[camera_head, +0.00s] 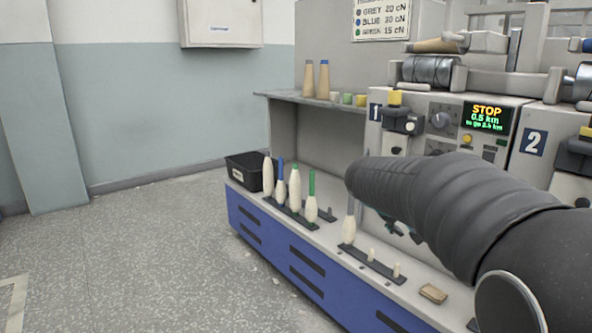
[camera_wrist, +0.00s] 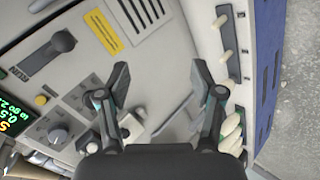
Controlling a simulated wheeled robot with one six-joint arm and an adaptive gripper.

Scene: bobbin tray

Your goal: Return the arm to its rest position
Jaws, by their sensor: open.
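My gripper (camera_wrist: 160,85) shows in the wrist view with its two dark fingers spread apart and nothing between them. It faces the grey machine front (camera_wrist: 150,55). In the head view my arm reaches in from the lower right and hides most of the gripper, which sits in front of the machine marked 1 (camera_head: 375,112).
Several upright bobbins (camera_head: 295,188) with coloured tips stand on a dark tray beside a black bin (camera_head: 243,172). Two small pegs (camera_head: 396,270) and a tan block (camera_head: 433,293) are on the ledge (camera_head: 335,240). The floor (camera_head: 150,255) at left is clear.

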